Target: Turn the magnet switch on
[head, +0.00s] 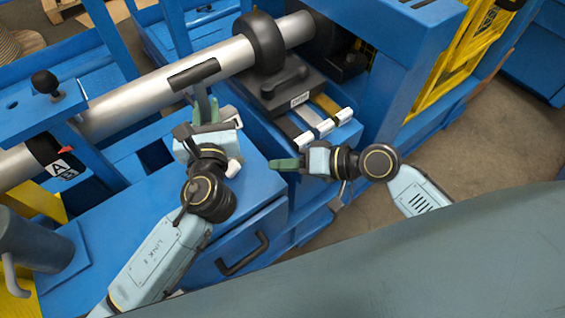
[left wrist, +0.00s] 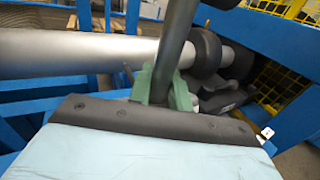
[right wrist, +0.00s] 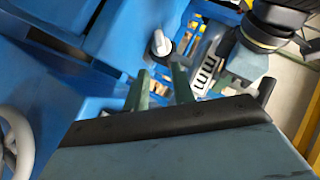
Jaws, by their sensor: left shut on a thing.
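My left gripper (head: 205,112) is shut on a grey rod with a black bar (head: 194,75) across its top, in front of the silver shaft. The rod (left wrist: 177,45) rises between the green fingers in the left wrist view. A black block with a labelled front and a raised handle (head: 285,83) sits under the shaft's black collar; I cannot tell for sure whether it is the magnet switch. My right gripper (head: 287,163) is open and empty, near several white-tipped levers (head: 325,127). Its fingers (right wrist: 160,88) stand apart in the right wrist view.
The silver shaft (head: 130,105) runs diagonally across the blue machine, with a black collar (head: 262,42) on it. A black-knobbed lever (head: 45,82) stands at the left. A blue drawer with a black handle (head: 243,254) is at the front. A yellow guard (head: 455,65) is at right.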

